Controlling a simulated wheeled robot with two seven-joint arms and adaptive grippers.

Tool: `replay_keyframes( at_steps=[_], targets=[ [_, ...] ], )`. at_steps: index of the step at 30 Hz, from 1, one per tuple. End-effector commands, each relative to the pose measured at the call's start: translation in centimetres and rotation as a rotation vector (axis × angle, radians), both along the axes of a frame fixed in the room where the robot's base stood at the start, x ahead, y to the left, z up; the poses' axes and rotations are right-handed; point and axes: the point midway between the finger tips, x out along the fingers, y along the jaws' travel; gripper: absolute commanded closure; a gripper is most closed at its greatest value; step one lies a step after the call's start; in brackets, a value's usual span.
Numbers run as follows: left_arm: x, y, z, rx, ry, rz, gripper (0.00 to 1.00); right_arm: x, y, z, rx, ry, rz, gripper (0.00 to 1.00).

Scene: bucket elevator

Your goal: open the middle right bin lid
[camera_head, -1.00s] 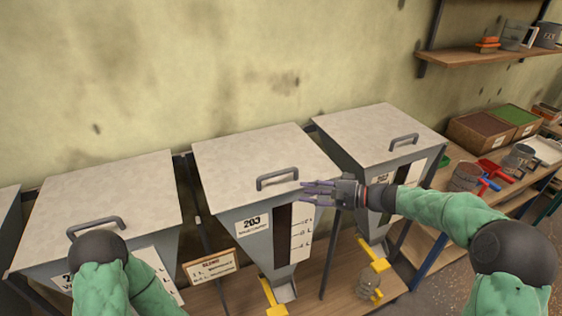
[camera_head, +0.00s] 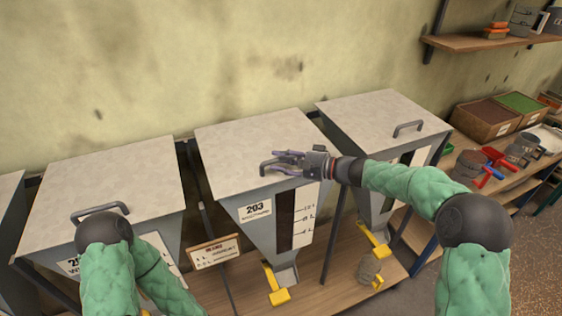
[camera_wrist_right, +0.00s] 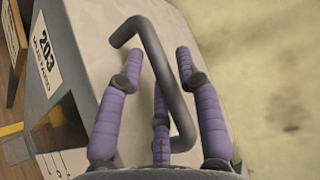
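The bin marked 203 (camera_head: 257,207) stands in the middle, and its grey lid (camera_head: 250,140) is closed. The lid's bar handle (camera_head: 265,168) is at the front edge, partly covered by my right gripper (camera_head: 284,159). In the right wrist view the handle (camera_wrist_right: 160,70) runs between the spread purple fingers of the right gripper (camera_wrist_right: 160,58). The fingers are open around the bar, not closed on it; contact cannot be told. My left arm is bent at the lower left in the head view, and its gripper is out of sight.
Closed bins stand to the left (camera_head: 110,185) and right (camera_head: 375,115), each with its own handle. Yellow levers (camera_head: 277,293) sit below the chutes. A wall shelf (camera_head: 490,43) and a side table with scoops are at the right.

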Motion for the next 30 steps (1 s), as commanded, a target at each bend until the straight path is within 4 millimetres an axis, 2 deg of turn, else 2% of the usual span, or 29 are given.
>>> replay_keyframes(
  at_steps=[9,11,13,23,30],
  targets=[
    [0.0,0.0,0.0,0.0,0.0,0.0,0.6,0.1,0.2,0.0,0.0,0.0,-0.001,0.65],
    [0.0,0.0,0.0,0.0,0.0,0.0,0.6,0.1,0.2,0.0,0.0,0.0,-0.001,0.79],
    [0.0,0.0,0.0,0.0,0.0,0.0,0.6,0.1,0.2,0.0,0.0,0.0,-0.001,0.99],
    [0.0,0.0,0.3,0.0,0.0,0.0,0.6,0.2,0.2,0.3,0.0,0.007,-0.001,1.0],
    [0.0,0.0,2.3,0.0,0.0,0.0,0.6,0.4,0.3,2.0,-0.012,0.039,-0.001,1.0]
  ],
)
